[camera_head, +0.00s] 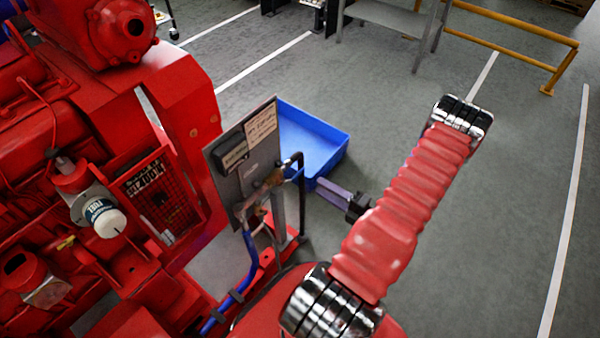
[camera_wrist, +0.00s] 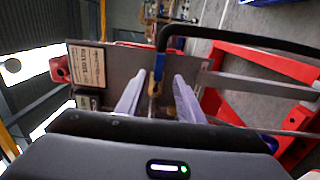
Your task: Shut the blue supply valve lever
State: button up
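My gripper (camera_head: 324,191) is at the right of an upright grey panel in the head view, with its pale purple fingers pointing left towards the pipework. In the wrist view my gripper (camera_wrist: 157,92) is open, with a gap between its two fingers. A narrow blue and brass part (camera_wrist: 157,75), which looks like the supply valve and its lever, shows in line with this gap. I cannot tell whether it is between the fingers or beyond them. In the head view the brass valve body (camera_head: 268,184) is on the pipe in front of the panel; its lever is not clear there.
The grey panel (camera_head: 227,178) carries labels. A black bent pipe (camera_head: 301,185) stands close to my gripper and also arches across the wrist view (camera_wrist: 240,40). A blue hose (camera_head: 247,265) runs below. The red engine (camera_head: 60,120) fills the left. A blue bin (camera_head: 325,145) lies behind.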

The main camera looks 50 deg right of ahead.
aim_at(300, 174)
jog(key=w, duration=0.7)
jog(key=w+a, duration=0.1)
jog(key=w, duration=0.2)
jog(key=shift+w, duration=0.3)
jog(key=shift+c, duration=0.3)
grip_shut()
